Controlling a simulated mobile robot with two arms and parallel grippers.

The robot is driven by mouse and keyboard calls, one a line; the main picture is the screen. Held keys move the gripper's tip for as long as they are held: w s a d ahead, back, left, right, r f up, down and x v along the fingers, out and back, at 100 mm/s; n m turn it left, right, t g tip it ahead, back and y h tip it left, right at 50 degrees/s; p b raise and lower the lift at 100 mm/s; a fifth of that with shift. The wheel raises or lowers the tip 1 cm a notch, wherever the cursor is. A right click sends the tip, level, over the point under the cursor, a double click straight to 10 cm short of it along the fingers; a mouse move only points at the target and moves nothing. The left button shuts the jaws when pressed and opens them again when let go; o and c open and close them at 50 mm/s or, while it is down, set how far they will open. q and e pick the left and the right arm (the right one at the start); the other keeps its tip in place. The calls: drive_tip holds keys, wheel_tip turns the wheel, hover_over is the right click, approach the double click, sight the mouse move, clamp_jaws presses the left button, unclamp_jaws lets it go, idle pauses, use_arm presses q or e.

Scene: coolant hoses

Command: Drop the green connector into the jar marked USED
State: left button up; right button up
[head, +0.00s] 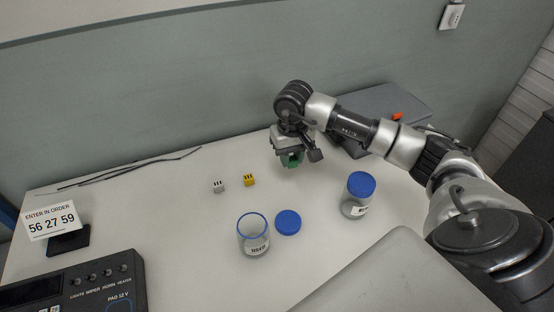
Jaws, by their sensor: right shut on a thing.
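My right gripper (298,153) is shut on the green connector (291,159) and holds it over the back middle of the table. An open glass jar (253,236) with a blue rim stands at the front middle, and its label is too small to read surely. A blue lid (288,222) lies on the table just right of it. A second jar (357,196) with its blue lid on stands further right; its label is partly turned away. The gripper is behind both jars and apart from them. My left gripper is not in view.
A grey connector (218,186) and a yellow connector (249,180) sit left of the gripper. Black cables (125,172) lie at the back left. A number sign (52,222) and a black control panel (75,286) are at the left. A grey panel (400,275) is at the front right.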

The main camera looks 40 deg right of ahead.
drive_tip(key=s+d+r, duration=0.2)
drive_tip(key=s+r, duration=0.2)
drive_tip(key=s, duration=0.2)
drive_tip(key=shift+s+b, duration=0.15)
drive_tip(key=shift+b, duration=0.15)
